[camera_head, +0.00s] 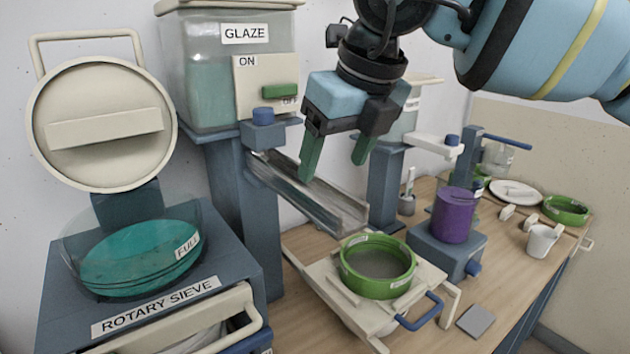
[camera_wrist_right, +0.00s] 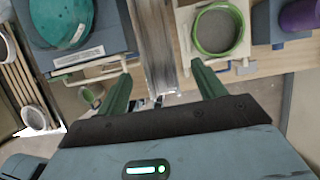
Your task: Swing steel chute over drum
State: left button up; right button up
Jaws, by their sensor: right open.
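The steel chute (camera_head: 325,205) is a shiny trough that slopes down to the right from the blue-grey post under the glaze tank (camera_head: 200,80). Its lower end is beside the green-rimmed sieve. The rotary sieve's round drum (camera_head: 140,262) holds teal glaze, bears a FULL label and stands left of the chute. My right gripper (camera_head: 335,165) is open and empty, its green fingers in front of and above the chute. In the right wrist view the chute (camera_wrist_right: 154,45) shows between the gripper's fingers (camera_wrist_right: 162,88). I cannot tell whether they touch it. My left gripper is out of view.
A green-rimmed sieve (camera_head: 378,283) sits on a cream tray (camera_head: 345,312) right of the chute. A purple pot (camera_head: 453,217) stands on a blue-grey base. The round cream lid (camera_head: 100,160) stands raised behind the drum. A grey tile (camera_head: 475,320) lies at the front.

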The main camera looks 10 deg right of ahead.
aim_at(325, 194)
jog(key=shift+r, duration=0.25)
jog(key=shift+s+r, duration=0.15)
jog(key=shift+s, duration=0.2)
jog(key=shift+f, duration=0.7)
jog(key=x, duration=0.5)
jog(key=shift+w, duration=0.1)
jog(key=shift+w+a+f, duration=0.15)
jog(key=shift+w+f, duration=0.15)
jog(key=shift+f, duration=0.35)
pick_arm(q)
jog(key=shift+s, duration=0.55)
pick_arm(e)
jog(key=shift+c, duration=0.3)
